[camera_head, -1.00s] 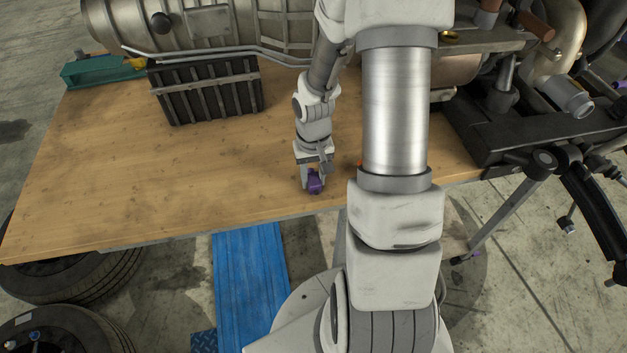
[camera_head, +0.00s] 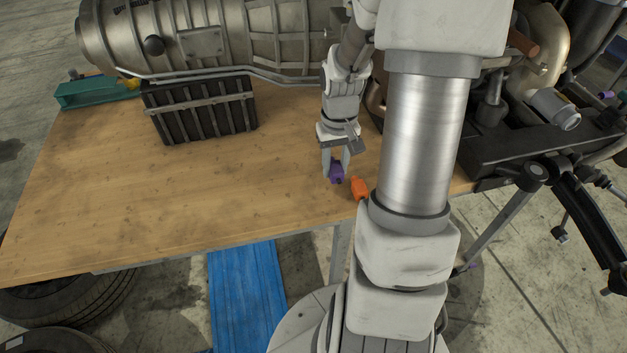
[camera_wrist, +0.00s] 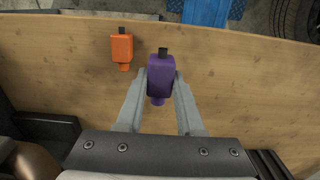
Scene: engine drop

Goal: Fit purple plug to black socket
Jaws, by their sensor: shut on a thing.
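The purple plug (camera_head: 337,172) is between the fingers of my gripper (camera_head: 336,174), which is shut on it. In the wrist view the plug (camera_wrist: 161,78) is gripped by both fingertips of my gripper (camera_wrist: 160,88), with a dark tip pointing up in the picture. It is over the wooden table; I cannot tell how high above the top it is. I cannot make out the black socket in these views.
An orange plug (camera_head: 359,188) lies on the wooden table (camera_head: 230,190) near its front edge, close to the purple plug. A dark ribbed crate (camera_head: 203,112) and a large metal engine (camera_head: 215,40) stand behind.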

